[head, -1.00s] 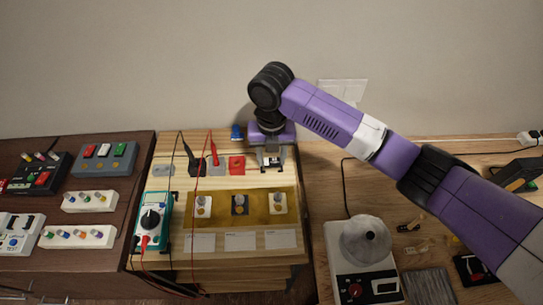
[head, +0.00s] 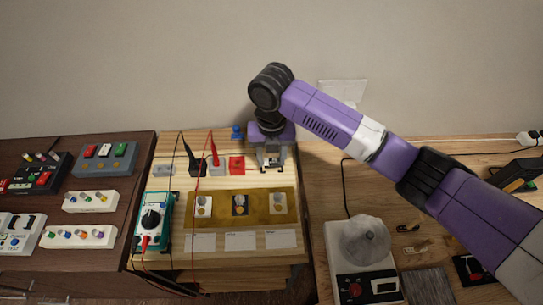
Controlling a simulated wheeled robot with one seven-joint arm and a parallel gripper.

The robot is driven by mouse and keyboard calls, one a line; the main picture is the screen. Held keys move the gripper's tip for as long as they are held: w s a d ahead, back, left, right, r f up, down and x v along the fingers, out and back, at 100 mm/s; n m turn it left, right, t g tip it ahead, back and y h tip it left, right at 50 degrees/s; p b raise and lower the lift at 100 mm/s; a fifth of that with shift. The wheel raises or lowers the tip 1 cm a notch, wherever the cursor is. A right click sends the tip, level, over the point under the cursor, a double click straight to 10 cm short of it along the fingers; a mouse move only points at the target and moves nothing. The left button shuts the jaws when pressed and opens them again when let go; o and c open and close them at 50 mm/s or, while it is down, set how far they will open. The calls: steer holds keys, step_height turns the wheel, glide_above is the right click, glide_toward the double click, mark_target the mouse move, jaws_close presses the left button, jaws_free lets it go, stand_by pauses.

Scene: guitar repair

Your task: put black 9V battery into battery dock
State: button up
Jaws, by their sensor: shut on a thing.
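My gripper (head: 272,164) points down over the back right of the light wooden bench. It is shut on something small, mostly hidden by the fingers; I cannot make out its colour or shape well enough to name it. A row of small blocks lies to its left: a grey one (head: 164,170), a second grey one (head: 216,168) and a red one (head: 237,165). I cannot tell which of these, if any, is the battery dock. A black probe (head: 196,163) and a red probe (head: 214,158) stand at this row.
A teal multimeter (head: 152,222) with red and black leads stands at the bench's left. A yellow-brown mat (head: 262,208) holds several small parts, with white cards (head: 241,241) in front. A blue object (head: 237,133) lies at the back. A white device (head: 364,265) stands at right.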

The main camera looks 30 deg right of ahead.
steer(key=shift+f, duration=0.35)
steer(key=shift+r, duration=0.35)
steer(key=shift+f, duration=0.3)
stand_by(1.4)
steer(key=shift+r+p, duration=0.35)
steer(key=shift+p, duration=0.2)
stand_by(0.8)
steer(key=o, duration=1.7)
